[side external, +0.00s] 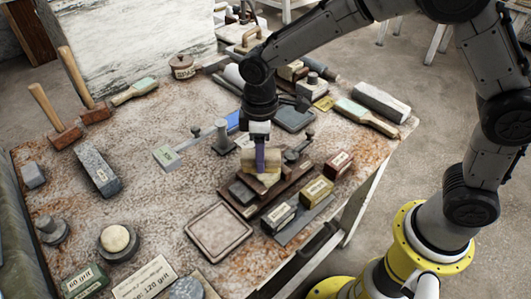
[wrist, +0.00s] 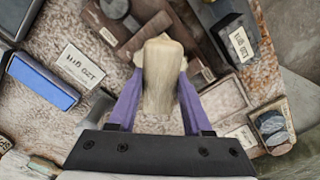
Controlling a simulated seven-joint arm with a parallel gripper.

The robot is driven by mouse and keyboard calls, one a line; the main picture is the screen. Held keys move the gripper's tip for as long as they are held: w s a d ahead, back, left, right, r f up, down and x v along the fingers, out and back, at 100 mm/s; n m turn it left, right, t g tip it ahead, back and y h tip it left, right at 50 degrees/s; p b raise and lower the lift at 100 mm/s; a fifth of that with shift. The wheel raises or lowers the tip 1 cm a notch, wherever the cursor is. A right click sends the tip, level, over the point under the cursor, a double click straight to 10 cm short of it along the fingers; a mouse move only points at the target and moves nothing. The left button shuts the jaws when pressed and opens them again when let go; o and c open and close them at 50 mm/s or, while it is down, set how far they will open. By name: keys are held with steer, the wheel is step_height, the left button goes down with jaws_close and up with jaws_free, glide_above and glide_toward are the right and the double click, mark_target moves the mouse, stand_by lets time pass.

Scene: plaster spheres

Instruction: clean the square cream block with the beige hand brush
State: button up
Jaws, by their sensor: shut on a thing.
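My gripper (side external: 260,158) has purple fingers, which also show in the wrist view (wrist: 160,100). It is shut on the beige hand brush (wrist: 163,72), a pale block-like body between the fingers. The brush also shows in the side view (side external: 247,160), above the dark wooden stand near the middle of the bench. A cream block (side external: 268,180) shows partly just under the brush; the brush and fingers hide most of it. I cannot tell whether the bristles touch it.
A square shallow tray (side external: 218,231) lies in front. Small labelled boxes (side external: 317,190) stand to the right of the stand. A metal post (side external: 222,135) with a side arm stands close on the left. A green-backed brush (side external: 366,117) lies behind right. The bench's right edge is near.

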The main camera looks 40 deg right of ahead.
mark_target(246, 153)
steer(key=shift+w+a, duration=1.1)
steer(key=shift+a, duration=0.05)
steer(key=shift+s+d+f, duration=0.1)
steer(key=shift+s+d, duration=1.55)
steer(key=shift+w+a+r, duration=0.7)
steer(key=shift+w+a, duration=0.15)
steer(key=shift+r, duration=0.1)
steer(key=shift+r, duration=1.2)
steer(key=shift+r, duration=0.1)
